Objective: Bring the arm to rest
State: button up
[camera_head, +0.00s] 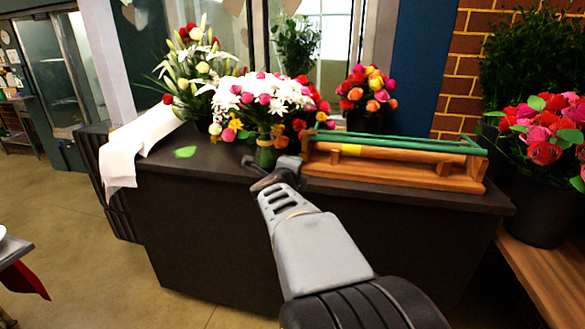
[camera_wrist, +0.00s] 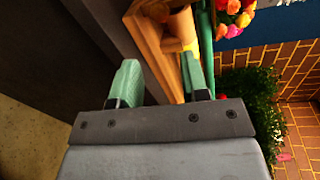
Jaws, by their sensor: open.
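My gripper (camera_head: 275,172) is at the end of my arm, at the front edge of the dark counter, just left of the wooden rack. In the wrist view its two green-padded fingers (camera_wrist: 160,82) stand apart with nothing between them. The wooden rack (camera_head: 400,172) lies on the counter's right part and holds green stems and a yellow-banded piece. In the wrist view the rack (camera_wrist: 150,40) shows just beyond the fingers. I cannot tell whether a finger touches it.
On the dark counter (camera_head: 230,205) a bouquet (camera_head: 260,105) stands behind my gripper. A bucket of red flowers (camera_head: 545,190) stands at right on a wooden bench (camera_head: 545,265). The floor at left is partly clear.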

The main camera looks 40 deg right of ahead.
jog(key=shift+s+a, duration=0.3)
jog(key=shift+a, duration=0.2)
jog(key=w+a+r+n+t+y+p, duration=0.2)
jog(key=a+r+n+y+p, duration=0.1)
jog(key=a+n+y+p, duration=0.5)
jog(key=w+a+r+n+t+y+p, duration=0.25)
jog(key=a+r+n+y+p, duration=0.2)
jog(key=a+n, duration=0.65)
jog(key=s+a+f+n+g+y+p, duration=0.1)
jog(key=s+a+n+g+p, duration=0.8)
jog(key=s+n, duration=0.3)
jog(key=shift+s+a+f+p, duration=0.25)
jog(key=shift+s+a+p, duration=0.1)
jog(key=shift+s+p, duration=0.35)
jog(key=shift+y, duration=0.25)
